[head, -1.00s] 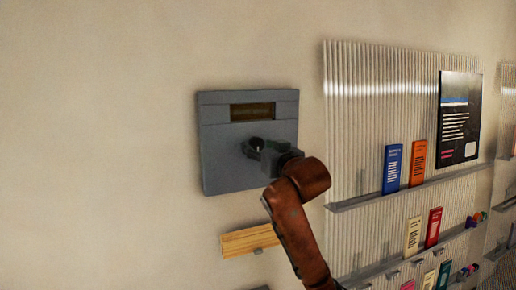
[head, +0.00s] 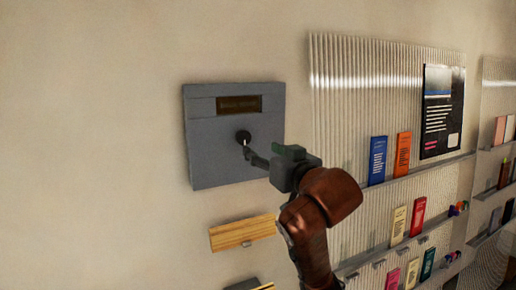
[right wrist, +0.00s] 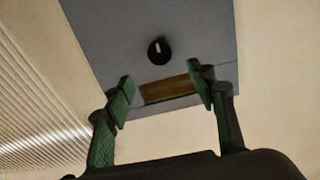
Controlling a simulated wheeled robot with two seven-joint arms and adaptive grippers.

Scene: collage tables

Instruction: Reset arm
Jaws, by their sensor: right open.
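My right gripper (head: 262,158) is in front of a grey wall panel (head: 210,150), at the right of its dark round knob (head: 243,136). The knob has a pale pointer mark. In the right wrist view the gripper (right wrist: 160,88) is open and empty, its green-padded fingers spread wide. The knob (right wrist: 159,51) shows beyond and between the fingertips, apart from them. The panel (right wrist: 100,30) also has a brown label plate (right wrist: 168,90). My left gripper is not in view.
A wooden ledge (head: 243,233) is on the wall below the panel. At the right, a ribbed board (head: 345,110) carries shelves of small coloured booklets (head: 377,160) and a black poster (head: 442,110). The wall left of the panel is bare.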

